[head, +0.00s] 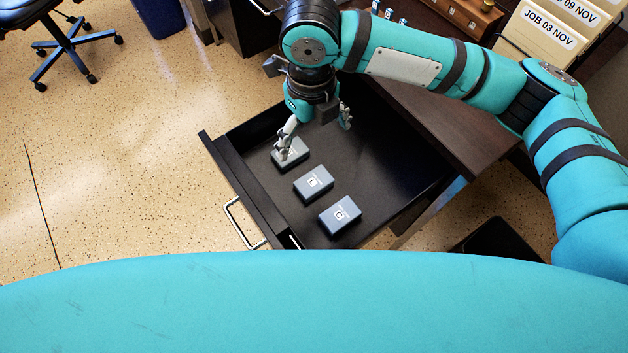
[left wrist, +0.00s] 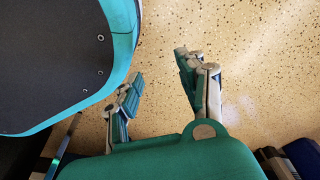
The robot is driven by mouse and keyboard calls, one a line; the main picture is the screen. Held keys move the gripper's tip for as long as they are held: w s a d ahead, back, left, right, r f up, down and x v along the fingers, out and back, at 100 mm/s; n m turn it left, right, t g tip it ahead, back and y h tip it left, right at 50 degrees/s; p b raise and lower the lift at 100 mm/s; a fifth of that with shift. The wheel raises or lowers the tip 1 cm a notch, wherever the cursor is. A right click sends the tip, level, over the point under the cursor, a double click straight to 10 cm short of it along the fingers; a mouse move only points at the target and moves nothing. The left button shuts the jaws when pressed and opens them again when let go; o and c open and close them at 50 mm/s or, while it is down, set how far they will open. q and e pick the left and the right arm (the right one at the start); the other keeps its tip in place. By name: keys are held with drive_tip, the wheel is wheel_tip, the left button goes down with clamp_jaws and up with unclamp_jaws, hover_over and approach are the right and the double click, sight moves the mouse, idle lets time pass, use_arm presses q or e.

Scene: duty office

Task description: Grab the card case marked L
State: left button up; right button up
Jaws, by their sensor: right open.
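Three grey-blue card cases lie in a row in the open black drawer (head: 385,165) in the head view. The middle case (head: 313,183) has a white label whose small letter looks like an L. The nearest case (head: 340,215) has a label that looks like a C or G. The farthest case (head: 291,153) is partly covered by a finger of my right gripper (head: 317,136), so its letter cannot be read. The right gripper is open over the drawer's far part; its left fingertip is at the farthest case, and contact cannot be told. My left gripper (left wrist: 160,80) is open and empty above the floor.
The drawer front with its metal handle (head: 238,225) faces the speckled floor. The dark desk (head: 440,120) is on the right, with a rack of job folders (head: 550,40) on top. An office chair (head: 70,40) stands at the far left.

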wheel_tip(320, 180, down, 4)
drive_tip(key=b, duration=0.4)
hover_over(314, 181)
drive_tip(key=f, duration=0.9)
drive_tip(key=shift+s+a+f, duration=0.15)
drive_tip(key=shift+s+f, duration=0.1)
drive_tip(key=f+b, duration=0.1)
drive_tip(key=f, duration=0.4)
drive_tip(key=shift+w+f, duration=0.15)
drive_tip(key=shift+w, duration=0.05)
drive_tip(key=shift+f, duration=0.5)
use_arm(q)
drive_tip(key=w+d+r+t, duration=0.1)
drive_tip(key=w+r, duration=0.7)
drive_tip(key=r, duration=0.4)
drive_tip(key=shift+r, duration=0.4)
use_arm(e)
drive_tip(key=c, duration=1.1)
use_arm(q)
drive_tip(key=shift+w+d, duration=0.1)
use_arm(e)
drive_tip(key=shift+r, duration=0.15)
